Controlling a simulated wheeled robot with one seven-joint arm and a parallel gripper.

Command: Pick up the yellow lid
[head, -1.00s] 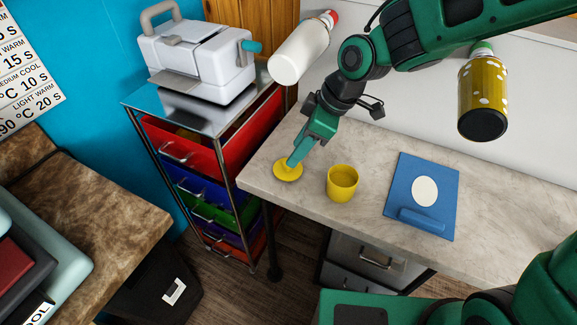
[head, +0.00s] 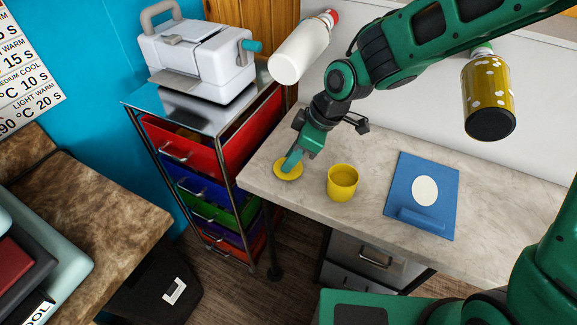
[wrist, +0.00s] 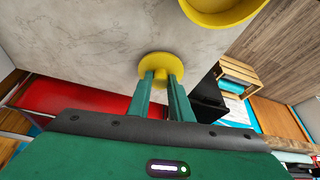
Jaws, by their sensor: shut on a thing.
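The yellow lid (head: 288,174) is a small round disc with a knob, at the left end of the counter in the head view. It also shows in the wrist view (wrist: 159,58), at the tips of my fingers. My gripper (head: 292,160) reaches down to it from above and is shut on its knob; the fingertips (wrist: 161,84) are on either side of the knob. I cannot tell whether the lid touches the counter. A yellow cup (head: 342,184) stands upright and open to the right of the lid, apart from it.
The stone counter (head: 300,211) has a free left edge close to the lid. A blue board (head: 421,184) with a white oval lies to the right. A drawer cart (head: 190,150) with a white machine (head: 199,65) stands to the left.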

